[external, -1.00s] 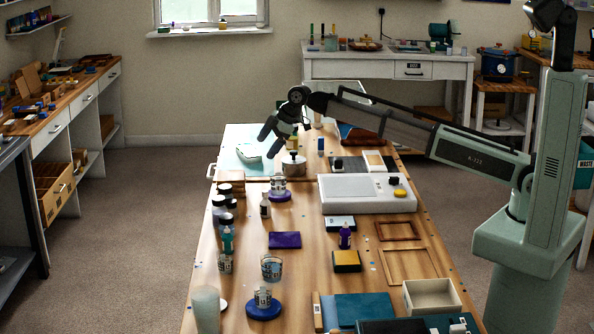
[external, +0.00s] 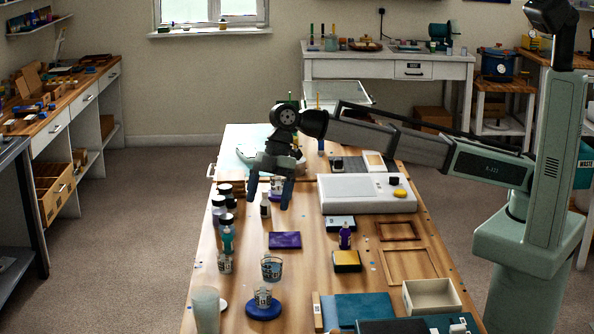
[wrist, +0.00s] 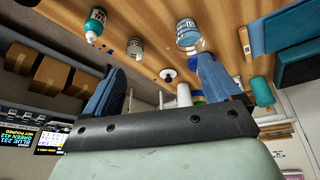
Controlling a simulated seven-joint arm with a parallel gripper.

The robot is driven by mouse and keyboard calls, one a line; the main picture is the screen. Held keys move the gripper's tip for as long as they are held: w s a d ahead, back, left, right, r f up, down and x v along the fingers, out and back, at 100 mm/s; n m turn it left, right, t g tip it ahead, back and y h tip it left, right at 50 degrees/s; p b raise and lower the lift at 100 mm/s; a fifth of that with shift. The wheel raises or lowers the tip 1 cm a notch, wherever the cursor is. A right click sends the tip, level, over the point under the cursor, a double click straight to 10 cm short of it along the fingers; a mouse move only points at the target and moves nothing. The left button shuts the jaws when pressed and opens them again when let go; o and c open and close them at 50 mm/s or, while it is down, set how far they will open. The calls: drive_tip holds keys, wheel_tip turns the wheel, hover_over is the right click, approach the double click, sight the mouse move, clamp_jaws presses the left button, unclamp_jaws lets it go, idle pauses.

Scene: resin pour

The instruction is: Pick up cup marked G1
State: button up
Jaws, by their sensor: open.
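My gripper (external: 269,194) is open, fingers pointing down over the left middle of the bench. One clear cup (external: 277,184) stands on a round blue base, partly hidden behind the fingers. Other clear cups with printed labels stand nearer the camera: one at left (external: 224,263), one with a bluish band (external: 271,268), and one on a blue disc (external: 263,297). I cannot read which is G1.
Dark-capped jars (external: 219,205) and a teal bottle (external: 227,237) line the bench's left edge. A small white-labelled bottle (external: 265,206) stands close below the fingers. A purple pad (external: 285,240) lies mid-bench. A white scale-like device (external: 366,196) stands right. Bare wood lies between.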

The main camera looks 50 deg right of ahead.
drive_tip(key=s+a, duration=0.2)
drive_tip(key=s, duration=0.4)
approach(269, 279)
drive_tip(key=shift+n+g, duration=0.4)
drive_tip(key=shift+w+x, duration=0.25)
drive_tip(key=shift+x, duration=0.85)
drive_tip(key=shift+w+x, duration=0.2)
drive_tip(key=shift+x, duration=0.9)
drive_tip(key=shift+f, duration=0.1)
drive_tip(key=shift+c, duration=0.3)
drive_tip(key=c, duration=1.1)
